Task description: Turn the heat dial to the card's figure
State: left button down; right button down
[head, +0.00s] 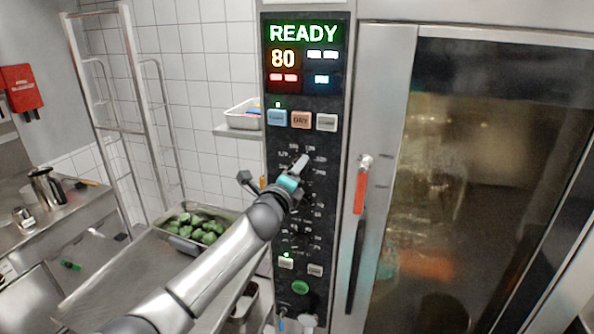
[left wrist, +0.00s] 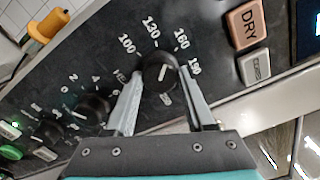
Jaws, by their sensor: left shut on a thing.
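The heat dial (left wrist: 160,76) is a round black knob with a white pointer line, ringed by white figures on the oven's dark control panel (left wrist: 215,85). Its pointer leans up and slightly right in the left wrist view, roughly between the second figure and 160. My left gripper (head: 301,164) reaches the upper part of the panel in the head view and hides most of the dial there. Its two grey fingers are shut on the dial, one on each side. The panel display (head: 303,55) reads READY and 80. I see no card. My right gripper is not in view.
Coloured buttons, including an orange DRY button (left wrist: 248,27), sit beside the dial, and smaller knobs (left wrist: 93,107) on its other side. The oven door has a red-tipped handle (head: 361,185). A tray of green vegetables (head: 203,227) stands left, near my arm.

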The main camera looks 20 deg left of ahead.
pick_arm(q)
jog(key=n, duration=0.4)
jog(key=n+p, duration=0.1)
jog(key=n, duration=0.4)
jog(key=r+n+p, duration=0.1)
jog(key=n, duration=0.3)
jog(key=shift+w+n, duration=0.1)
jog(key=shift+n, duration=0.3)
jog(key=c, duration=0.6)
grip_release()
jog(key=shift+o, duration=1.7)
jog(key=shift+w+f, duration=0.1)
jog(key=shift+f, duration=0.15)
